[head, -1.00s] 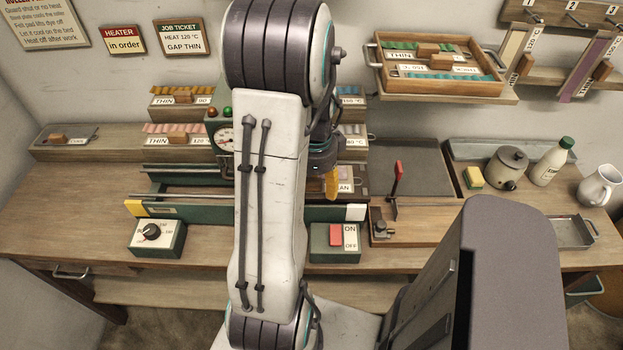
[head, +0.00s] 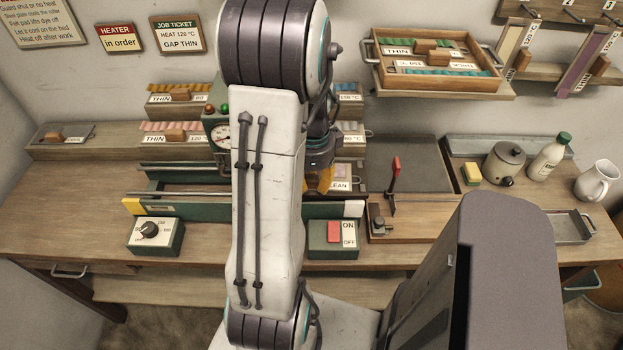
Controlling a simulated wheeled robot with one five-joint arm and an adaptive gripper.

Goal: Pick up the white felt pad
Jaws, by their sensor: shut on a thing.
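My gripper (head: 320,184) is low over the bench at the CLEAN tray (head: 342,186), right of the dark green machine. My own arm hides much of it; its yellow fingers show just right of the arm. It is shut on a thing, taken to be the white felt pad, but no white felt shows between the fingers. The pad's surface is hidden behind my fingers and arm. I cannot tell whether it touches the tray.
The green machine (head: 180,207) has a dial box (head: 155,236) and an ON/OFF switch box (head: 333,239) in front. A red-handled lever (head: 394,178) stands to the right. Farther right are a yellow sponge (head: 471,173), pot (head: 505,164), bottle (head: 550,158) and jug (head: 597,181). The bench's left front is clear.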

